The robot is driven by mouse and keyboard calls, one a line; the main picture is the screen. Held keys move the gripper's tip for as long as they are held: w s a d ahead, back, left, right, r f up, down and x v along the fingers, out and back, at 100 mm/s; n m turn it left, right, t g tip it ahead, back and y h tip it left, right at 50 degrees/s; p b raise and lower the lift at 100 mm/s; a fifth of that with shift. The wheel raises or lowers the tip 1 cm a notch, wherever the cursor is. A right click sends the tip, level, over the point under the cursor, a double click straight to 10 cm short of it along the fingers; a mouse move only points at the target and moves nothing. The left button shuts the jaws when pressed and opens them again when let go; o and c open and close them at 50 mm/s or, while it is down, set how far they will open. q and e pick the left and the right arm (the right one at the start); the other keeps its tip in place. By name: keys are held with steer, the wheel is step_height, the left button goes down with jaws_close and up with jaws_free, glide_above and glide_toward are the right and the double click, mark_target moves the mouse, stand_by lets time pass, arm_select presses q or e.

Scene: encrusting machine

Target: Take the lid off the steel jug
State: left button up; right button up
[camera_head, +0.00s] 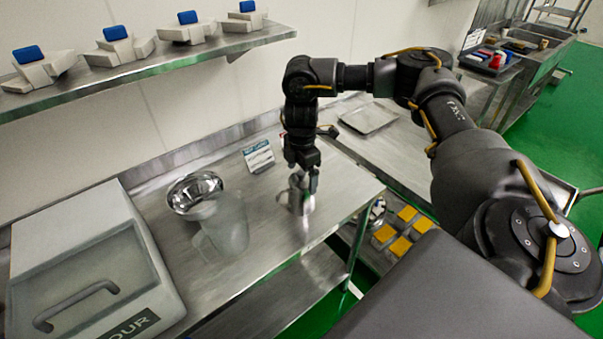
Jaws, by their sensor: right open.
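A small steel vessel (301,200), which looks like the steel jug, stands upright on the steel table (270,262). My right gripper (302,178) points straight down over its top, with its open fingers at or around the top of the vessel. I cannot tell whether the fingers touch it. The lid is hidden by the gripper or too small to make out. My left gripper is not in view.
A shiny steel bowl (195,191) and a translucent jug (225,232) stand to the left. A small sign (258,156) stands behind. A large flour bin (90,265) fills the table's left end. Table front is clear.

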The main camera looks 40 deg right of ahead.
mark_target(301, 172)
steer(key=shift+c, duration=0.3)
steer(key=c, duration=1)
steer(key=shift+r, duration=0.15)
steer(key=shift+r, duration=0.25)
step_height(301, 172, up, 2)
steer(key=shift+w+r, duration=0.1)
steer(key=s+a+r+b, duration=0.3)
steer(key=s+a+r, duration=0.5)
steer(key=s+r, duration=0.3)
steer(key=w+a+m, duration=0.6)
steer(key=a+m, duration=0.3)
steer(key=m, duration=0.3)
steer(key=shift+w+f+m, duration=0.3)
steer(key=shift+f, duration=0.1)
